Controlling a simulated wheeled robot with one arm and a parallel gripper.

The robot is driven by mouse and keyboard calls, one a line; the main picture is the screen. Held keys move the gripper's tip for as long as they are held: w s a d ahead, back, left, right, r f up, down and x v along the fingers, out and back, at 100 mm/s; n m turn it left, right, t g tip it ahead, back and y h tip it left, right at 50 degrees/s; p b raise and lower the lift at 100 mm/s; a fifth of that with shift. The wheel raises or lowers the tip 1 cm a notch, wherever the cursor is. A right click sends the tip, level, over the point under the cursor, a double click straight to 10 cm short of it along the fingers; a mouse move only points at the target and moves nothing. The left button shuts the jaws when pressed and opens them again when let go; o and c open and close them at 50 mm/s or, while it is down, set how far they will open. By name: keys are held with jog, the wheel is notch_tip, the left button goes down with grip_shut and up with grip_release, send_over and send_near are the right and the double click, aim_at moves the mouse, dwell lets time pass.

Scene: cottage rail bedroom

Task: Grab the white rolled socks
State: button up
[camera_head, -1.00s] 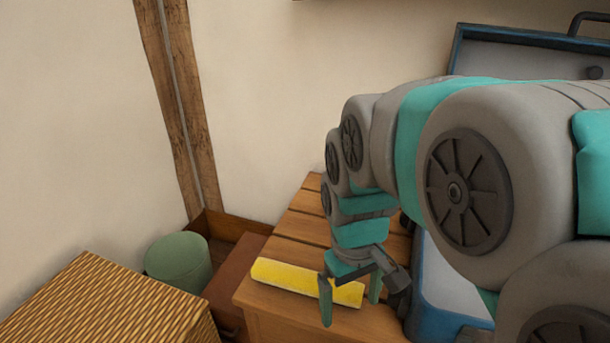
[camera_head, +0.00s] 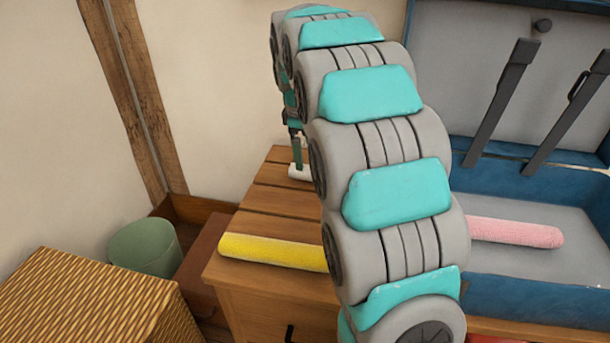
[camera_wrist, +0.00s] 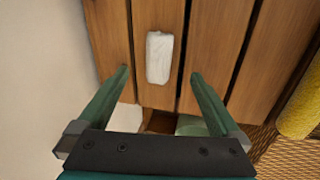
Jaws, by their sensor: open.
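The white rolled socks (camera_wrist: 159,57) lie on the slatted wooden top, between and slightly beyond my fingertips in the wrist view. In the head view a small part of the white socks (camera_head: 299,173) shows near the far edge of the wooden top, the rest hidden by my arm. My gripper (camera_wrist: 160,74) is open, with its two green fingers spread wider than the socks. In the head view my gripper (camera_head: 296,145) points down just above the socks. I cannot tell its exact height over them.
A yellow roll (camera_head: 272,251) lies at the front of the wooden chest (camera_head: 268,200). A pink roll (camera_head: 515,232) lies in the open blue suitcase (camera_head: 480,285) at right. A green bin (camera_head: 145,248) and a woven basket (camera_head: 80,300) stand at left. The wall (camera_head: 215,80) is close behind.

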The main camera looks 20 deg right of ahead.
aim_at(306, 167)
jog(key=shift+w+d+f, duration=0.15)
jog(key=shift+w+f, duration=0.05)
jog(key=shift+w, duration=0.05)
jog(key=shift+x, duration=1.15)
jog(key=shift+s+x, duration=0.2)
jog(key=shift+x, duration=2.45)
jog(key=c, duration=1.4)
jog(key=shift+o, duration=0.2)
jog(key=shift+r, duration=0.1)
